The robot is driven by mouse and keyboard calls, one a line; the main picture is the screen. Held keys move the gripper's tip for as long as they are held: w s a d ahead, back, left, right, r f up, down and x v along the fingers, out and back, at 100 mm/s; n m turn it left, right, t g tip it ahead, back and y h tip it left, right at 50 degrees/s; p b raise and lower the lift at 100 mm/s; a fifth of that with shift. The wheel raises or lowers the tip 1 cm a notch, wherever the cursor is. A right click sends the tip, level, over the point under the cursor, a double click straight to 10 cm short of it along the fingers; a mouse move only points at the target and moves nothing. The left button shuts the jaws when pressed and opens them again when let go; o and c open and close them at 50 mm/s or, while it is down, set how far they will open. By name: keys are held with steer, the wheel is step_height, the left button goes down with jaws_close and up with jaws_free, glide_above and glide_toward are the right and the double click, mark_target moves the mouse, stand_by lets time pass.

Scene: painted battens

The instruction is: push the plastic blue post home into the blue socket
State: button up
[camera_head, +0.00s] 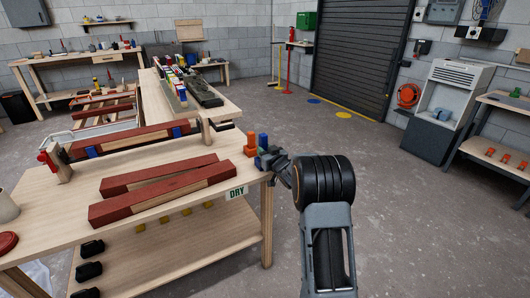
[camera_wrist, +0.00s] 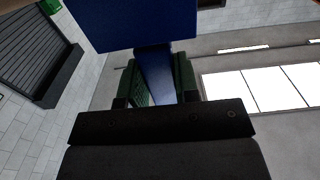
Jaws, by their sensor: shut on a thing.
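My gripper (camera_head: 270,157) is at that corner, low against the blue post. In the wrist view, my gripper (camera_wrist: 156,82) is shut on a narrow blue part of the post (camera_wrist: 155,72) between its dark green fingers. A wide blue block (camera_wrist: 140,22) crosses the top of that view, just beyond the fingers. I cannot tell the blue socket apart from the post, nor how deep the post sits.
The workbench (camera_head: 50,225) carries red-painted battens (camera_head: 160,198) left of my gripper and a "DRY" label (camera_head: 236,193) on its front edge. A raised batten (camera_head: 125,138) spans wooden supports behind. A second bench with tools (camera_head: 225,112) stands farther back.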

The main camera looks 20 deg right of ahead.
steer(key=shift+f+b, duration=1.3)
steer(key=shift+f, duration=0.25)
steer(key=o, duration=1.1)
steer(key=shift+c, duration=0.2)
steer(key=shift+s, duration=0.1)
steer(key=s+d+p, duration=0.1)
steer(key=s, duration=1.2)
steer(key=shift+s+d+r, duration=0.15)
steer(key=shift+s+d, duration=0.15)
